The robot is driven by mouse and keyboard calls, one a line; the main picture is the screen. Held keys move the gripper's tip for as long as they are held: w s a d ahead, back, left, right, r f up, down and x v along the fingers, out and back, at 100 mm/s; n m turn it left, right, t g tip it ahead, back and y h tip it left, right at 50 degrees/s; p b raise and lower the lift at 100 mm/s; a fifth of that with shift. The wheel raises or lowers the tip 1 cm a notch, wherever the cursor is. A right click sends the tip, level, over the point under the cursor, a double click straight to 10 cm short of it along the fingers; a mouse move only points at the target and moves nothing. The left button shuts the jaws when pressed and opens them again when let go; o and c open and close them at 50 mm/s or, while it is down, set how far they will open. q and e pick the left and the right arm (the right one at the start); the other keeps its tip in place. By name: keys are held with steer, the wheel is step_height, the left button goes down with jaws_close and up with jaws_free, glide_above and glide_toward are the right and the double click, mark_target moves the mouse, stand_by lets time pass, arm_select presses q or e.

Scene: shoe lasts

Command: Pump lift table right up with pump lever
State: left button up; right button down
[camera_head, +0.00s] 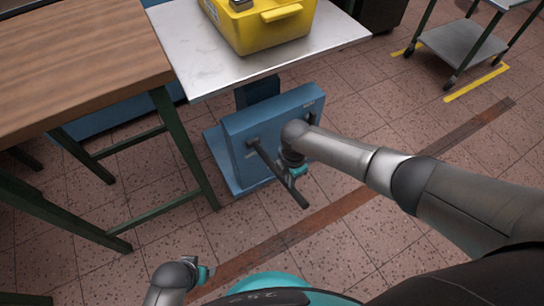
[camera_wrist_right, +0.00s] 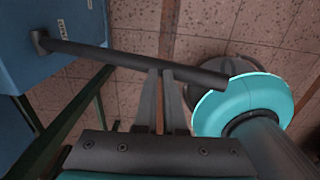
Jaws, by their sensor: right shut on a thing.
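The dark pump lever (camera_head: 268,163) sticks out of the front of the base and slopes down toward me. In the right wrist view the lever (camera_wrist_right: 110,56) runs from the blue housing across the fingertips. My right gripper (camera_head: 291,178) is shut on the lever partway along it; its fingers (camera_wrist_right: 161,75) partly overlap it. My left gripper (camera_head: 203,272) is low in the head view, away from the lever; its finger opening is unclear.
A yellow crate (camera_head: 262,30) stands on the lift table top. A wooden workbench (camera_head: 75,60) with green legs is close on the left. A metal cart (camera_head: 462,45) stands at the upper right. The tiled floor in front of the base is open.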

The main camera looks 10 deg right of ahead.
mark_target(293, 194)
steer(key=shift+s+d+f+b, duration=0.15)
steer(key=shift+s+f+b, duration=0.3)
steer(key=shift+f, duration=0.5)
steer(key=shift+s+d+f+b, duration=0.15)
steer(key=shift+s+f+b, duration=0.25)
steer(key=shift+f, duration=0.6)
steer(key=shift+s+d+f+b, duration=0.15)
steer(key=shift+s+f+b, duration=0.15)
steer(key=shift+f+b, duration=0.45)
steer(key=shift+f, duration=0.2)
steer(key=r+p, duration=0.3)
steer(key=w+r+p, duration=0.1)
steer(key=r+p, duration=0.2)
steer(key=r, duration=0.1)
steer(key=w+r+p, duration=0.1)
steer(key=r+p, duration=0.3)
steer(key=shift+w+a+r, duration=0.2)
steer(key=shift+a+r, duration=0.05)
steer(key=shift+a, duration=0.15)
steer(key=shift+f, duration=0.1)
